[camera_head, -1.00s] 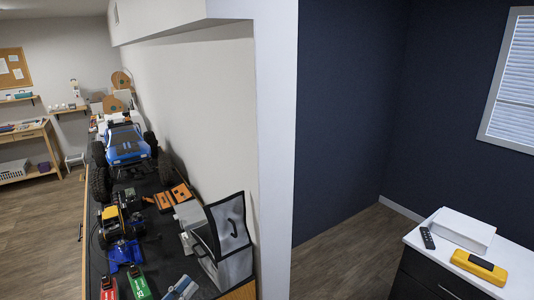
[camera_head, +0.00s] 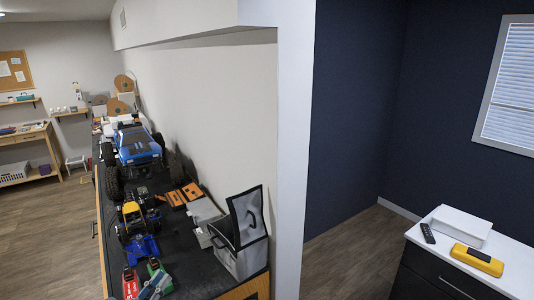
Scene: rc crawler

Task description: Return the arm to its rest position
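My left gripper (camera_head: 156,284) shows only in part at the bottom edge of the head view, a small grey-blue shape. It overlaps the lower part of a green pack (camera_head: 154,268) in the picture. I cannot tell whether its fingers are open or shut, or whether it touches the pack. A red pack (camera_head: 131,281) lies just left of it on the black-topped bench (camera_head: 187,258). My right gripper and the rest of both arms are out of view.
A blue RC crawler (camera_head: 138,144) stands farther back on the bench. A yellow-and-blue chassis (camera_head: 135,222) is nearer. Orange pieces (camera_head: 184,194) and an open grey bag (camera_head: 242,235) lie along the wall. A white-topped cabinet (camera_head: 463,268) stands at the right.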

